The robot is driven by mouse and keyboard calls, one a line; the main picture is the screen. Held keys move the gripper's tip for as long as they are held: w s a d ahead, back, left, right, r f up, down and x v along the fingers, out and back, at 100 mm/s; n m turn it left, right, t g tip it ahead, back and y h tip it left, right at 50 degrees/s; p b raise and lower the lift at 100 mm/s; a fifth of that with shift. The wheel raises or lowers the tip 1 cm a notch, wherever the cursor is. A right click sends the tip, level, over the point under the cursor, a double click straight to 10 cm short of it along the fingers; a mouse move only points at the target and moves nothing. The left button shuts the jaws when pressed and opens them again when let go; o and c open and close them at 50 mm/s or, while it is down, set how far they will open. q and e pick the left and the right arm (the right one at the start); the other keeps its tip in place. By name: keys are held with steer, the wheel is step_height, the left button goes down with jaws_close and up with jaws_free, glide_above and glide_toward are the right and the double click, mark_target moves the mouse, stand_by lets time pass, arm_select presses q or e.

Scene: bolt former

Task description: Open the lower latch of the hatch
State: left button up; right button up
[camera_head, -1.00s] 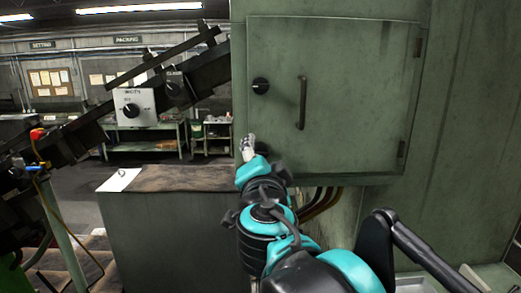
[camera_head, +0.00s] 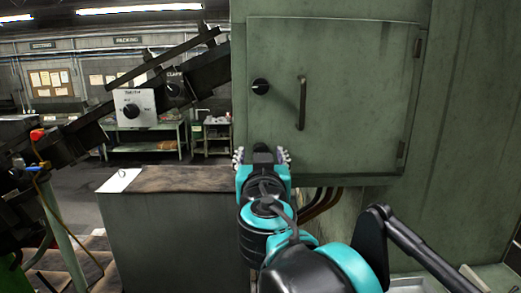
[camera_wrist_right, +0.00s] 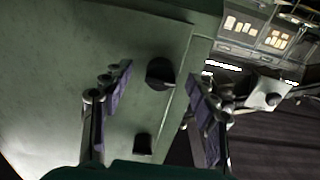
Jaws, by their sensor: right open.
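The green hatch (camera_head: 355,100) is closed flat on the cabinet, with a vertical handle (camera_head: 301,103) and a black upper latch knob (camera_head: 260,86) at its left side. My right gripper (camera_head: 262,156) is open at the hatch's lower left corner, fingers spread left and right. It largely covers the lower latch in the head view. The right wrist view is upside down; there the lower latch (camera_wrist_right: 160,72) is a dark knob between the open fingers (camera_wrist_right: 158,88), with a visible gap on both sides. The upper latch (camera_wrist_right: 142,143) shows nearer the picture's bottom. My left gripper is not in view.
A grey-green cabinet (camera_head: 165,235) with a brown top stands below left of the hatch. A dark sloping machine rail with a dial box (camera_head: 133,108) is at the left. Brown hoses (camera_head: 322,203) run below the hatch.

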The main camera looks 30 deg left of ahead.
jaws_close()
steer(key=m+p, duration=0.1)
steer(key=m, duration=1)
steer(key=shift+p, duration=0.3)
jaws_free()
steer(key=v, duration=0.8)
steer(key=shift+p, duration=0.3)
steer(key=shift+a, duration=0.1)
